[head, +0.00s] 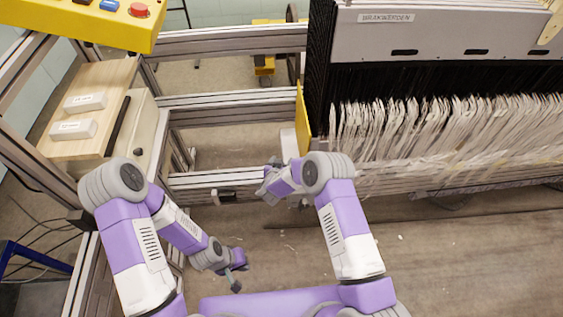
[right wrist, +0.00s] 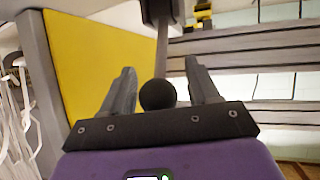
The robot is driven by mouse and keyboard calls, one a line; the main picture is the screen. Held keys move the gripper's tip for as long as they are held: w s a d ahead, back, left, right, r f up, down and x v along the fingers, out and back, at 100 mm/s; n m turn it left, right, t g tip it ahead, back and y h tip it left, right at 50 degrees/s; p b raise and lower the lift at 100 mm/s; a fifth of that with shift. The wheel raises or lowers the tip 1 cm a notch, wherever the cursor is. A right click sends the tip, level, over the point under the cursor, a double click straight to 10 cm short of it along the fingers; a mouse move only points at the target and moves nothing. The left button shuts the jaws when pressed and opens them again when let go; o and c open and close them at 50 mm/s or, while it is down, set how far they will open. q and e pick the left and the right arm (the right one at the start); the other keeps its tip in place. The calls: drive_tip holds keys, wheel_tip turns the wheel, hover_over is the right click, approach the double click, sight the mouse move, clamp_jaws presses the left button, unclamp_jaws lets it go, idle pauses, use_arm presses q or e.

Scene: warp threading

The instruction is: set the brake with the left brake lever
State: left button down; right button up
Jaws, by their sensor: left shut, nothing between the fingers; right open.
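In the right wrist view a lever with a round black knob (right wrist: 157,95) on a rod stands between the fingers of my right gripper (right wrist: 158,70). These fingers are open, one on each side of the knob, with a visible gap to it. In the head view my right gripper (head: 270,190) is by the lower rail, left of the yellow panel's foot. I cannot make out the lever clearly there. My left gripper (head: 237,280) is shut and empty, low over the floor, apart from the frame.
A yellow panel (right wrist: 90,65) stands close on the left in the right wrist view. White warp threads (head: 430,130) hang at the right of the head view. A small black handle (head: 226,195) is on the lower rail.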

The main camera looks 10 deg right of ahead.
drive_tip(key=shift+s, duration=0.1)
drive_tip(key=p+v, duration=0.2)
drive_tip(key=v, duration=0.5)
drive_tip(key=shift+s+a+r, duration=0.1)
